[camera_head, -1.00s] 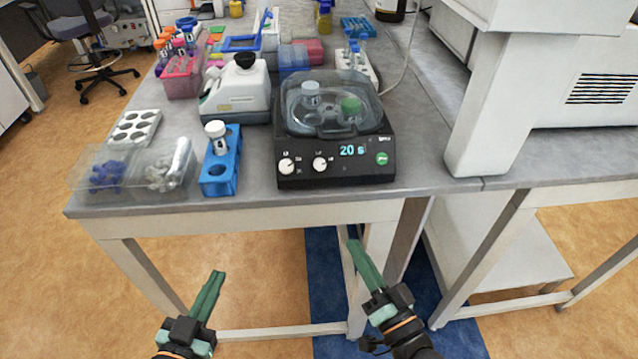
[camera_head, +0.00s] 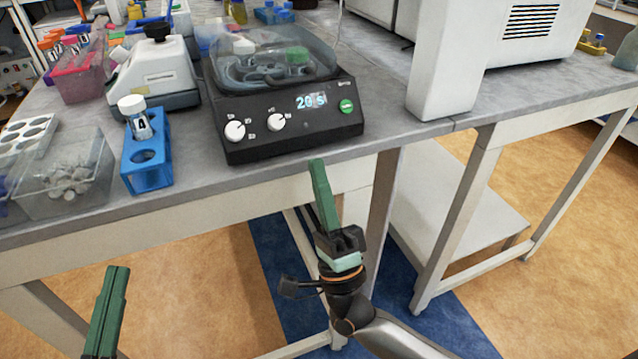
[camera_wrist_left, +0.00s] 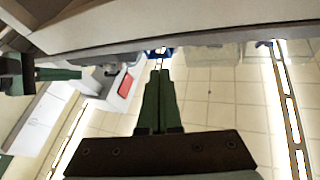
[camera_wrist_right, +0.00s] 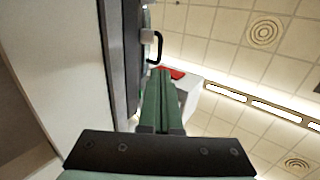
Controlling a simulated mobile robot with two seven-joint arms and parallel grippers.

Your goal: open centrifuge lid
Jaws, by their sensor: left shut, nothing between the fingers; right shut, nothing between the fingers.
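The black centrifuge (camera_head: 290,125) stands near the front edge of the bench in the head view. Its clear domed lid (camera_head: 320,55) is down, and a white-capped tube and a green-capped tube show through it. Its display reads 20 s, with two white knobs and a green button on the front. My right gripper (camera_head: 317,165) is shut and empty, just in front of the bench edge below the centrifuge. My left gripper (camera_head: 118,270) is shut and empty, low at the left, in front of the bench; it also shows in the left wrist view (camera_wrist_left: 160,75).
A blue rack (camera_head: 148,165) with a white-capped tube stands left of the centrifuge, beside a clear bin (camera_head: 65,175). A white device with a black knob (camera_head: 155,70) is behind. A large white machine (camera_head: 450,60) stands right. Bare bench (camera_head: 385,110) lies between it and the centrifuge.

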